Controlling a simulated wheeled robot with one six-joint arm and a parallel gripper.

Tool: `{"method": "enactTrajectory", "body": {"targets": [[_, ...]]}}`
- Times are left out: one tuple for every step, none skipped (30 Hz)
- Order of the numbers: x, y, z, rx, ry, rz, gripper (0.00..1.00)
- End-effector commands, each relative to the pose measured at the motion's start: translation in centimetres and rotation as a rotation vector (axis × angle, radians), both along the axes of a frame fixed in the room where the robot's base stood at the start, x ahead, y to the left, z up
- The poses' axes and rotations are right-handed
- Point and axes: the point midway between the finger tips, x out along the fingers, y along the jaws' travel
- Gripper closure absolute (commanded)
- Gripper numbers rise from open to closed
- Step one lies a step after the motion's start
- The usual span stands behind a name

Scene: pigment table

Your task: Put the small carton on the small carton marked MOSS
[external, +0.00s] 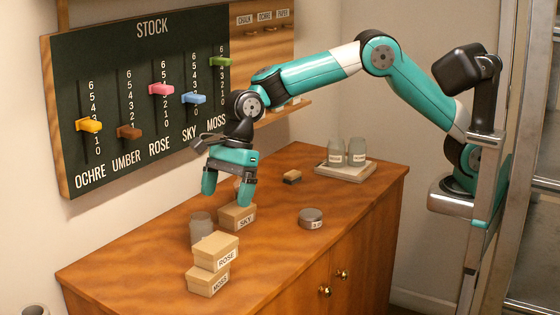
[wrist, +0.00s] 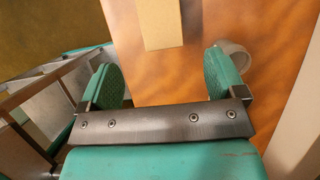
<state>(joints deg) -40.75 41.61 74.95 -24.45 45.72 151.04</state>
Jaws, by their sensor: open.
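A small carton marked ROSE (external: 215,250) rests on top of the small carton marked MOSS (external: 207,281), near the front left of the cabinet top. It sits slightly turned against the one below. Another small carton marked SKY (external: 237,217) stands behind them. My gripper (external: 228,190) is open and empty, pointing down above the table near the SKY carton. In the wrist view my gripper's fingers (wrist: 165,78) are wide apart with nothing between them. A plain tan carton top (wrist: 160,22) lies ahead of them; its label is hidden there.
A grey jar (external: 201,227) stands left of the SKY carton. A round grey tin (external: 311,218) lies to the right. The stock board (external: 140,95) hangs behind.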

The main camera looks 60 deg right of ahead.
Motion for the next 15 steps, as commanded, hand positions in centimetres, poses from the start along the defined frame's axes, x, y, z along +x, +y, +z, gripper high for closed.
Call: {"method": "enactTrajectory", "body": {"targets": [[0.0,0.0,0.0,0.000,0.000,0.001,0.11],[0.0,-0.1,0.1,0.000,-0.002,0.006,0.11],[0.0,-0.4,0.3,0.000,-0.009,0.018,0.11],[0.0,-0.8,0.6,0.000,-0.017,0.037,0.11],[-0.1,-1.3,0.9,0.000,-0.029,0.063,0.11],[-0.2,-2.3,1.4,-0.002,-0.050,0.111,0.11],[-0.4,-3.2,1.9,-0.003,-0.071,0.159,0.11],[-0.6,-4.3,2.5,-0.005,-0.095,0.216,0.11],[-1.0,-6.0,3.3,-0.007,-0.133,0.303,0.11],[-1.5,-7.4,3.9,-0.009,-0.163,0.376,0.11],[-2.0,-8.8,4.5,-0.011,-0.193,0.454,0.11],[-2.8,-10.7,5.2,-0.014,-0.237,0.560,0.11],[-3.6,-12.1,5.6,-0.017,-0.269,0.642,0.11],[-4.3,-13.5,6.0,-0.018,-0.301,0.723,0.11],[-5.4,-15.4,6.4,-0.020,-0.343,0.830,0.11]]}}
